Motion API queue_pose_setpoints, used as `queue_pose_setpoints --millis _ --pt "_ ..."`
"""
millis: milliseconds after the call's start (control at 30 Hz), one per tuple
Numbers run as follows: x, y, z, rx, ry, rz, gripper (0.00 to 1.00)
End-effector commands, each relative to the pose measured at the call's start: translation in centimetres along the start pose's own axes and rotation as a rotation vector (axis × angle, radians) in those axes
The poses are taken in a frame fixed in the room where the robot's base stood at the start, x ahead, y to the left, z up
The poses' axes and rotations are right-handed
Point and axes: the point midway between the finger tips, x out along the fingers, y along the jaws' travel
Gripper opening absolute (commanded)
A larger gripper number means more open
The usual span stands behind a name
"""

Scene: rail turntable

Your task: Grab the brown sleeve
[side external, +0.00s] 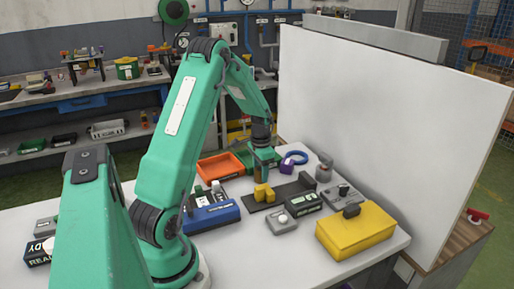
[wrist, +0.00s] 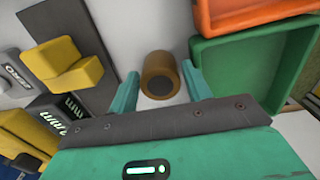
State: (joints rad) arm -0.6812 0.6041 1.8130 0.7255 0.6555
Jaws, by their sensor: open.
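The brown sleeve (wrist: 158,65) is a short round cylinder with a dark end, seen in the wrist view between the two teal fingers of my gripper (wrist: 160,70). The fingers are open, one on each side, with a gap showing between each finger and the sleeve. In the side external view my gripper (side external: 262,168) points down over the table, near the orange tray. The sleeve cannot be made out clearly there, as my gripper covers that spot.
A green tray (wrist: 247,68) stands close by the right finger, with an orange tray (side external: 221,167) beside it. A yellow block (side external: 264,194) on a dark strip (side external: 288,193) is near. A yellow box (side external: 355,230) and a tall white panel (side external: 385,130) stand to the right.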

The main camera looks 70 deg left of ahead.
Motion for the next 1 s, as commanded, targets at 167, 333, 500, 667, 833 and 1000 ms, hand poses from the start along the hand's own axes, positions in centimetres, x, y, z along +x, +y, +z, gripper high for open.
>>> queue_pose_setpoints --millis 167,333,500,667,833,1000 --pt "0.23 -0.02 -0.02 0.000 0.001 -0.001 0.49" --pt "0.21 -0.02 -0.02 0.000 0.001 -0.001 0.49" --pt "0.20 -0.02 -0.02 0.000 0.001 -0.001 0.49" --pt "0.20 -0.02 -0.02 0.000 0.001 -0.001 0.23" --pt "0.14 -0.04 -0.05 0.000 0.002 -0.002 0.06" --pt "0.09 -0.05 -0.06 0.000 0.002 -0.002 0.06"
